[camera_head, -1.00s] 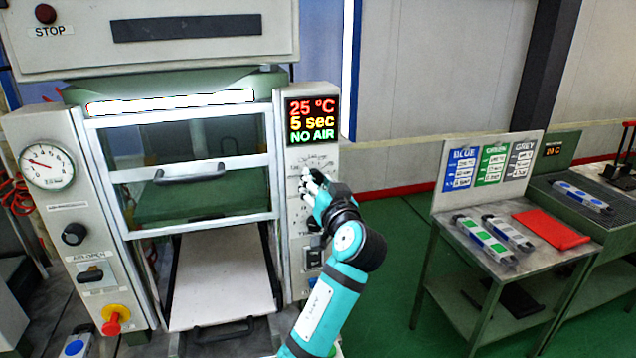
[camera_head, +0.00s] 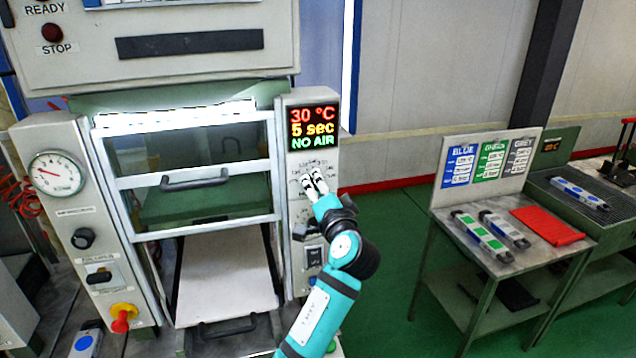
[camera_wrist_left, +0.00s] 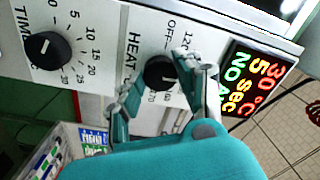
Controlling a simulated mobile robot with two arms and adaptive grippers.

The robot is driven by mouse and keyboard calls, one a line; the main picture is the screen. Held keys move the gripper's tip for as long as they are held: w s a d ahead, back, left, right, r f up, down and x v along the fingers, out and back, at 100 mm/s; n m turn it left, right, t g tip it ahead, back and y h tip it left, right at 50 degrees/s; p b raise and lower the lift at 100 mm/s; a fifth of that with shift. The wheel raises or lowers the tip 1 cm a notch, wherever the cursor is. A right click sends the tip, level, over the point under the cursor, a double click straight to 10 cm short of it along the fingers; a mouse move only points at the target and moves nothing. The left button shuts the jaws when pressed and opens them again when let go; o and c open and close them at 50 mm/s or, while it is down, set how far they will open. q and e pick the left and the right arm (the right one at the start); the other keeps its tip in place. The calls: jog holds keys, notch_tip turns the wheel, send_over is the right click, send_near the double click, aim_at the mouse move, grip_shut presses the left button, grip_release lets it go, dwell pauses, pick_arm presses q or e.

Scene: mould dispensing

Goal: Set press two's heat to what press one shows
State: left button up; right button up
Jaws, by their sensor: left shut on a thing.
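A grey press stands in front of me, with a display (camera_head: 313,127) at its upper right reading 30 °C, 5 sec, NO AIR. The display also shows, sideways, in the left wrist view (camera_wrist_left: 254,82). Below it, my left gripper (camera_head: 314,181) is at the control panel. In the left wrist view its fingers (camera_wrist_left: 168,82) are shut on the black HEAT knob (camera_wrist_left: 157,71), one on either side. The scale around that knob is partly hidden by the fingers. The TIME knob (camera_wrist_left: 47,50) sits beside it, free. No second press is identifiable in view. My right gripper is not in view.
The press has a pressure gauge (camera_head: 57,174), a handled glass guard (camera_head: 190,160) and a pale lower plate (camera_head: 225,275). At the right, a table (camera_head: 470,258) carries cartridges (camera_head: 482,236) and a red cloth (camera_head: 547,225). Green floor lies between.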

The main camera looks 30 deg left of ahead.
pick_arm(q)
jog(key=shift+r+m, duration=0.1)
jog(key=shift+m, duration=0.3)
jog(key=o, duration=1.2)
jog(key=shift+c, duration=0.2)
jog(key=v, duration=1.2)
jog(key=shift+f, duration=0.25)
